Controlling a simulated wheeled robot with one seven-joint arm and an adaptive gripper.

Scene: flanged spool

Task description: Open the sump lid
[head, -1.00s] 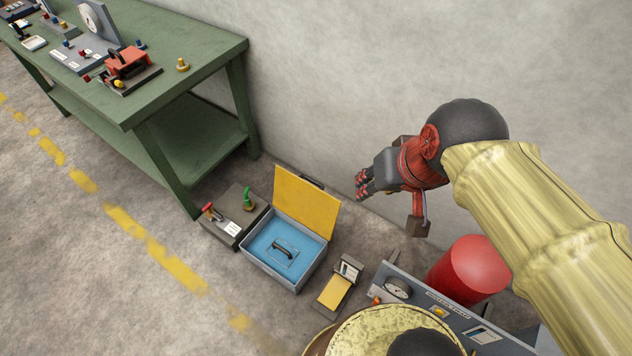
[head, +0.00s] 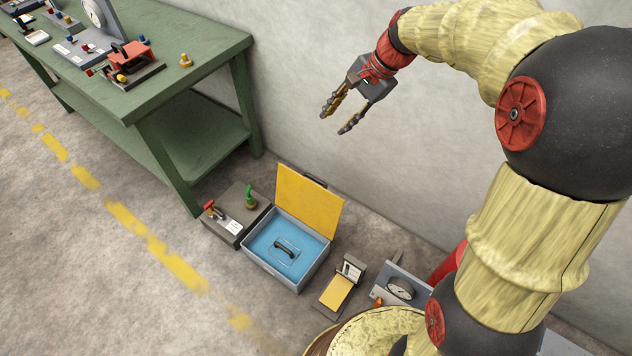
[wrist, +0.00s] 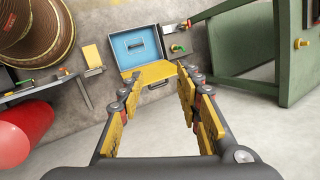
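A grey box (head: 272,271) stands on the floor, and its yellow lid (head: 308,203) is raised at its back edge, leaning slightly back. The box's inside is blue, with a black handle (head: 286,249) in the middle. I take the yellow lid to be the sump lid; no label on it is readable. In the wrist view the box (wrist: 116,52) and the yellow lid (wrist: 155,74) lie beyond my fingertips. My gripper (head: 332,123) is open and empty, high above the floor near the wall, apart from the lid. Its spread fingers also show in the wrist view (wrist: 162,72).
A green bench (head: 190,75) with several devices stands at the left. A grey valve box (head: 236,213) sits left of the sump box, a yellow pedal (head: 336,292) right of it. A gauge panel (head: 400,289) and red cylinder (head: 447,266) are further right. The front floor is clear.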

